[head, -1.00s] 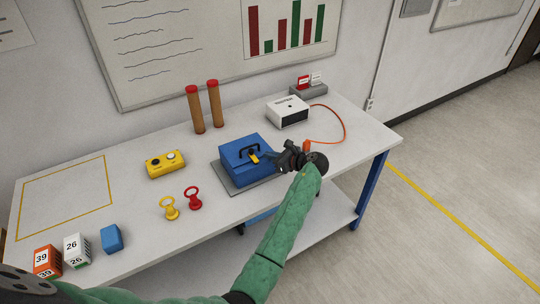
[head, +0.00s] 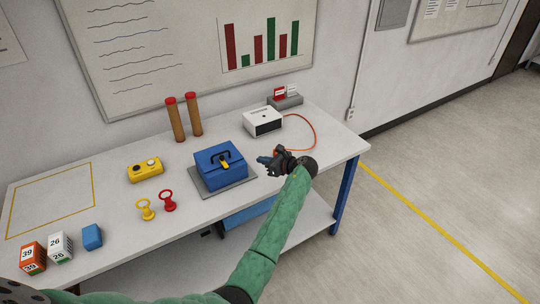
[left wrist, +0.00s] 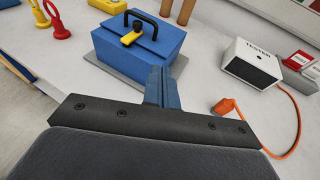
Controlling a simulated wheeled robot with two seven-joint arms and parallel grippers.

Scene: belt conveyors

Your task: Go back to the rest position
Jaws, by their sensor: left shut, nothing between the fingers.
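My left gripper (head: 268,161) is shut and empty. It hovers over the right part of the bench, just right of the blue toolbox (head: 219,166) and apart from it in the head view. The toolbox has a black handle and a yellow latch and stands on a grey mat (head: 226,189). In the left wrist view the shut fingers (left wrist: 161,85) show in front of the toolbox's right side (left wrist: 138,50). My right gripper is not in view.
The white bench (head: 100,227) carries a yellow two-button box (head: 145,170), yellow (head: 146,210) and red (head: 168,201) ring-topped pieces, two brown cylinders (head: 184,118), and a white tester (head: 262,121) with an orange cable. Several small blocks (head: 60,246) stand at front left. Floor at right is clear.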

